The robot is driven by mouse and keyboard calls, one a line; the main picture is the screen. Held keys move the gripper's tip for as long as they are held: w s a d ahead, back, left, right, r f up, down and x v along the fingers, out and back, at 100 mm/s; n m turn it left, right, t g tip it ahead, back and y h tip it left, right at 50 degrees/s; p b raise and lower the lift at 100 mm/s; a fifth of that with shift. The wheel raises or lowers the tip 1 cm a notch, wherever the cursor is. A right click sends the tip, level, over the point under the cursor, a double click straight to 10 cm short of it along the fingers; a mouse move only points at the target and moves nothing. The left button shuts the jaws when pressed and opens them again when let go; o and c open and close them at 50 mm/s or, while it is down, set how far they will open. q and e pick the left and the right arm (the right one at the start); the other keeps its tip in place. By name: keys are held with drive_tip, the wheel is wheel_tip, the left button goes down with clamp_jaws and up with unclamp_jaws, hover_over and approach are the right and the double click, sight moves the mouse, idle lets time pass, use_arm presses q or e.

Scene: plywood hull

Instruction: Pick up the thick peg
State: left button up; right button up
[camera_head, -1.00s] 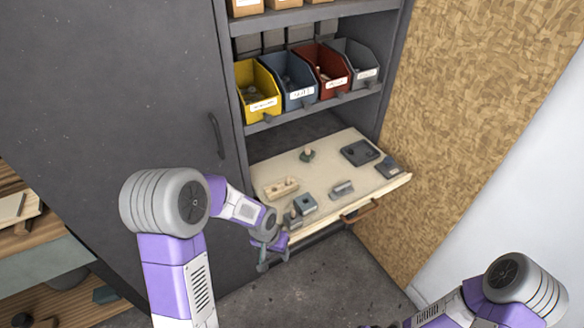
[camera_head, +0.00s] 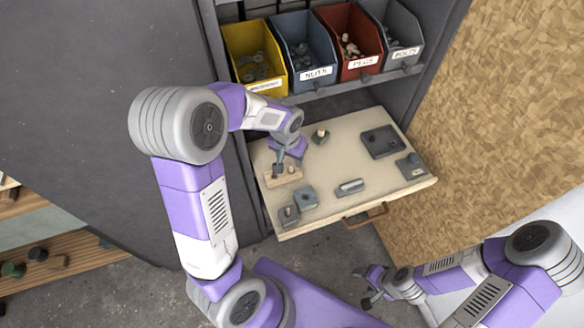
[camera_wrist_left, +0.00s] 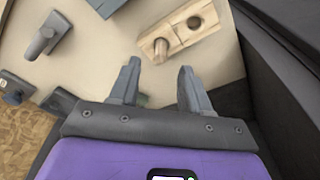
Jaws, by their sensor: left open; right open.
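A light wooden block (camera_head: 284,178) lies at the left of the pull-out shelf. In the left wrist view the block (camera_wrist_left: 178,38) shows a round hole at one end and a short wooden peg (camera_wrist_left: 160,48) standing at the other. I cannot tell for sure whether this is the thick peg. My right gripper (camera_head: 368,286) is open and empty, low in front of the shelf.
Labelled bins (camera_head: 345,40) stand above. The cabinet door (camera_head: 90,110) is at left.

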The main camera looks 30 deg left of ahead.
sight(291, 164)
use_arm(q)
wheel_tip(291, 164, down, 3)
drive_tip(key=shift+w+f+b, duration=0.1)
drive_tip(key=shift+b, duration=0.4)
drive_tip(key=shift+w+f, duration=0.15)
drive_tip(key=shift+f, duration=0.25)
drive_tip(key=shift+r, duration=0.1)
clamp_jaws()
drive_tip(key=shift+r, duration=0.15)
drive_tip(key=shift+r, duration=0.25)
wheel_tip(291, 164, up, 3)
drive_tip(key=shift+r+p, duration=0.1)
drive_tip(key=shift+p, duration=0.75)
drive_tip(key=s+d, duration=0.7)
drive_tip(key=d, duration=0.2)
drive_tip(key=s+d, duration=0.4)
drive_tip(key=shift+s+d+f+b, duration=0.25)
drive_tip(key=shift+s+d+b, duration=0.05)
drive_tip(key=shift+s+d, duration=0.05)
